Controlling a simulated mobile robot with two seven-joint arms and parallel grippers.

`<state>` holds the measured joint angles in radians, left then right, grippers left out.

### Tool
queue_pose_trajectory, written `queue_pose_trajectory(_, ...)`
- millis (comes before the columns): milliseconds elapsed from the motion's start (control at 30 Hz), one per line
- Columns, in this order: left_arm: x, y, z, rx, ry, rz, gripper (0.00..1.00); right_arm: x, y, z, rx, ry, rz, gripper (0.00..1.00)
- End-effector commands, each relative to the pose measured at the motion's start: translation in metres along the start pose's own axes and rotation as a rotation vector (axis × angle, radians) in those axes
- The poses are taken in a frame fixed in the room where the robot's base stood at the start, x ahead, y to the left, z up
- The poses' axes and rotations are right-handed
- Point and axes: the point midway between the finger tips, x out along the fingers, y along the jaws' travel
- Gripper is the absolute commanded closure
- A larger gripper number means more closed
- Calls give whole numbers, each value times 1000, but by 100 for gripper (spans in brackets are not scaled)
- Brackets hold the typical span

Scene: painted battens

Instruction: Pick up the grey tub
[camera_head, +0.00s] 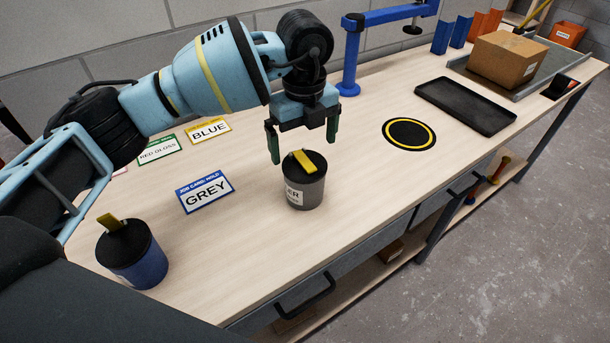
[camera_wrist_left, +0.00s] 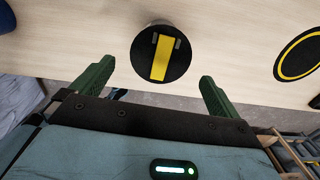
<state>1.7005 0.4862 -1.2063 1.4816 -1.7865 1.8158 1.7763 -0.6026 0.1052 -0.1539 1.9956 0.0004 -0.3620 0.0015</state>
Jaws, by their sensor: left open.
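The grey tub (camera_head: 305,190) stands upright on the bench, with a black lid, a yellow strip on top and a white label partly readable as "ER". In the left wrist view the tub's lid (camera_wrist_left: 161,55) shows from above, ahead of the fingers. My left gripper (camera_head: 302,142) is open and empty, its green fingers pointing down just above the tub; I see no contact. Its two fingers (camera_wrist_left: 152,92) also show apart in the left wrist view. The right gripper is not in view.
A blue tub (camera_head: 142,258) with a black lid stands at the near left. A GREY card (camera_head: 205,191) and a BLUE card (camera_head: 209,130) lie left of the grey tub. A yellow-ringed black disc (camera_head: 409,134), a black tray (camera_head: 466,106) and a cardboard box (camera_head: 507,58) are to the right.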

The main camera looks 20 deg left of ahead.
Motion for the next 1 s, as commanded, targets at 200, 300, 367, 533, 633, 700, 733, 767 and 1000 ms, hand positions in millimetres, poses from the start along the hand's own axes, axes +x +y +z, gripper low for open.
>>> queue_pose_trajectory(200, 22, 0, 0, 0, 4, 2, 0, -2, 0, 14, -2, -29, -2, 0)
queue_pose_trajectory(300, 25, 0, 0, 1, 3, 1, 0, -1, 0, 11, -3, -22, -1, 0)
queue_pose_trajectory(367, 25, 0, -1, 1, 3, 0, 0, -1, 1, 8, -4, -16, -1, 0)
queue_pose_trajectory(533, 35, 0, -1, 1, 4, 1, 0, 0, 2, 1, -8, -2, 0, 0)
queue_pose_trajectory(633, 47, 1, -2, 2, 4, 3, 0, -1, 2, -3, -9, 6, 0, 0)
queue_pose_trajectory(700, 58, 1, -3, 2, 4, 2, 0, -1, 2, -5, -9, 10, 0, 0)
queue_pose_trajectory(733, 62, 1, -2, 2, 4, 2, 0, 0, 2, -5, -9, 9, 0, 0)
queue_pose_trajectory(767, 66, 0, -2, 2, 4, 2, 0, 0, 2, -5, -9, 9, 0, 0)
queue_pose_trajectory(1000, 77, 0, -2, 2, 4, 0, 0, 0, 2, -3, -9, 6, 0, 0)
